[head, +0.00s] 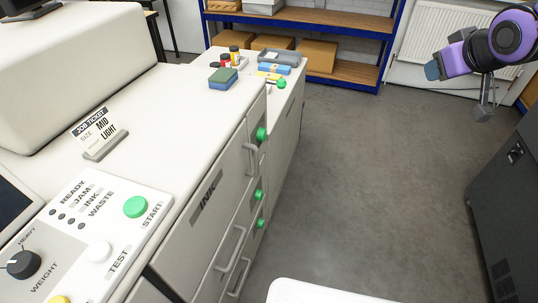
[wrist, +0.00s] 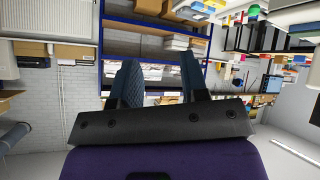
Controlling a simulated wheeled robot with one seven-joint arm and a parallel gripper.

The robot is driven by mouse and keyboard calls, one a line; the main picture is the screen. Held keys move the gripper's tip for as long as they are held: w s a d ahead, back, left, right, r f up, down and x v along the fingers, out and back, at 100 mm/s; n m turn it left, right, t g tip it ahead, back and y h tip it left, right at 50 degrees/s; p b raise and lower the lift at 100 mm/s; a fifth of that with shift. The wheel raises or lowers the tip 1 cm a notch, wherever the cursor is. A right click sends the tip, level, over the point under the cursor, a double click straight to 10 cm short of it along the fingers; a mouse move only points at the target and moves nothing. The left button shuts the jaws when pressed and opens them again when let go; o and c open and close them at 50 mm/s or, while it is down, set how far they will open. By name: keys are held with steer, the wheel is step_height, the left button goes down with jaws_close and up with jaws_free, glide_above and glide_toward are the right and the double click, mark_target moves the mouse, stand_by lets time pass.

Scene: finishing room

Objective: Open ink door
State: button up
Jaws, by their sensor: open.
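The ink door (head: 205,222) is a white panel labelled INK on the front of the large white machine, in the lower middle of the head view. It looks shut, flush with the front. Bar handles (head: 251,160) and green round knobs (head: 258,195) sit along the machine's front; I cannot tell which belong to the ink door. My gripper (head: 433,70) is at the upper right of the head view, raised over the floor and far from the door. In the wrist view my gripper (wrist: 160,58) shows two dark blue fingers, apart with nothing between them.
A control panel (head: 105,225) and job ticket sign (head: 98,133) are on the machine top. A sponge (head: 222,79) and small bottles (head: 234,54) stand farther back. A dark cabinet (head: 508,200) is at right. Grey floor (head: 370,180) between is clear. A blue-framed shelf (head: 345,72) stands behind.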

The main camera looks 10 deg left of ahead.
steer(key=w+a+f+n+y, duration=0.35)
steer(key=w+a+f, duration=0.4)
steer(key=a, duration=0.25)
steer(key=n+g+y, duration=0.5)
steer(key=y, duration=0.7)
glide_above(257, 172)
steer(key=f, duration=2.6)
steer(key=shift+w+a+f, duration=0.15)
steer(key=shift+w+f, duration=0.05)
steer(key=shift+w, duration=0.2)
jaws_close()
